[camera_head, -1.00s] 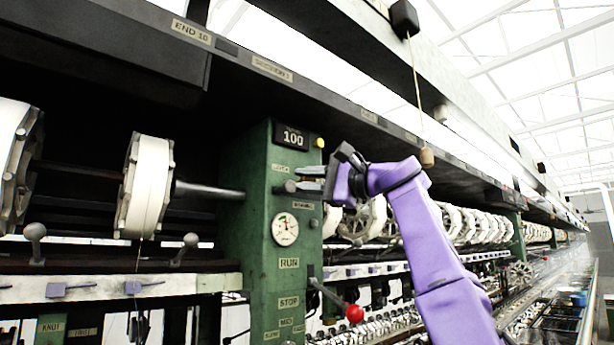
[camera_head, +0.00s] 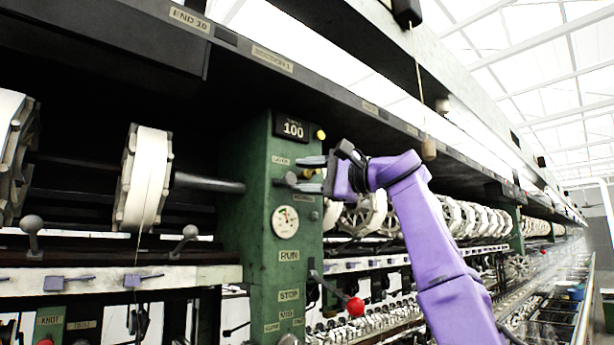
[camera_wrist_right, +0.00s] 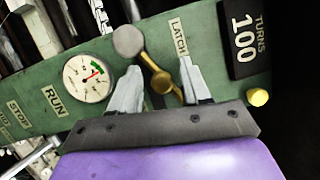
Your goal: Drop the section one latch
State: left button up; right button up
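The section one latch is a brass lever (camera_wrist_right: 161,82) with a round grey knob (camera_wrist_right: 128,41), beside the LATCH label (camera_wrist_right: 179,37) on the green post. In the head view the knob (camera_head: 287,180) shows just left of my right gripper's fingertips, below the label. My right gripper (camera_wrist_right: 160,76) is open, its two grey fingers apart on either side of the brass lever. The knob lies beyond the left finger's tip in the wrist view. I cannot tell whether either finger touches the lever. My left gripper is not in view.
The green post (camera_head: 255,230) carries a TURNS display (camera_head: 293,129) reading 100, a yellow button (camera_head: 320,134) and a dial gauge (camera_head: 285,221). White reels (camera_head: 146,180) stand left of the post.

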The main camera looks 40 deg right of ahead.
jog(key=b+v, duration=0.4)
jog(key=v, duration=0.6)
jog(key=shift+s+d, duration=0.15)
jog(key=shift+s, duration=0.05)
jog(key=shift+r, duration=0.1)
